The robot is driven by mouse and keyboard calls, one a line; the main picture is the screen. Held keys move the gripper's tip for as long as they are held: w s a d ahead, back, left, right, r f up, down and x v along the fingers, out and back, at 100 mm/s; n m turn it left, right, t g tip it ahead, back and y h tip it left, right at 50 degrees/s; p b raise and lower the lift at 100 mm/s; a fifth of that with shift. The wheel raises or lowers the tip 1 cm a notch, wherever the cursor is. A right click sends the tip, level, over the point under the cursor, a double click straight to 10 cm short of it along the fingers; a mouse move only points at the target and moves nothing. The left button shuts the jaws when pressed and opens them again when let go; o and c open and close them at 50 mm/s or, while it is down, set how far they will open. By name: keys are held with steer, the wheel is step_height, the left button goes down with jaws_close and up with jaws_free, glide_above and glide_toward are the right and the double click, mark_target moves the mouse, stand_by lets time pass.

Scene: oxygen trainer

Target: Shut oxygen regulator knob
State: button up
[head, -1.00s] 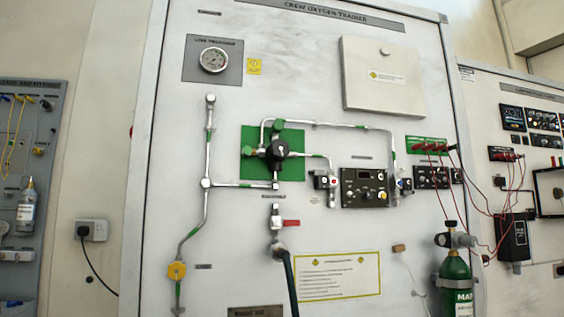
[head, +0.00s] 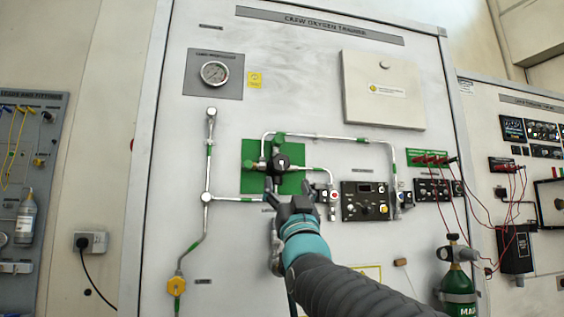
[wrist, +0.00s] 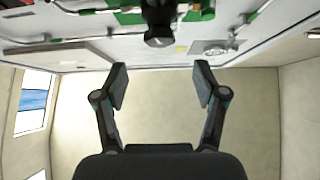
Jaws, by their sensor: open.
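The black oxygen regulator knob (head: 281,162) is on the green plate (head: 252,178) in the middle of the white trainer panel, with silver pipes joining it. In the wrist view the black knob (wrist: 158,38) is at the top middle, beyond the fingertips and roughly centred between them, apart from both. My gripper (head: 288,193) is just below the knob in the head view and overlaps the plate's lower edge. In the wrist view my gripper (wrist: 161,80) is open and empty. My gripper and arm hide the red-handled valve below the plate.
A pressure gauge (head: 214,73) is at the upper left. A black control box (head: 365,201) and small valves are right of the plate. A green cylinder (head: 458,285) stands at the lower right, with red leads above it. A yellow valve (head: 176,286) is at the lower left.

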mark_target(282, 164)
steer(key=p+x, duration=0.3)
steer(key=x, duration=0.6)
steer(key=shift+w+r, duration=0.2)
steer(key=shift+r, duration=0.05)
steer(key=c, duration=1.1)
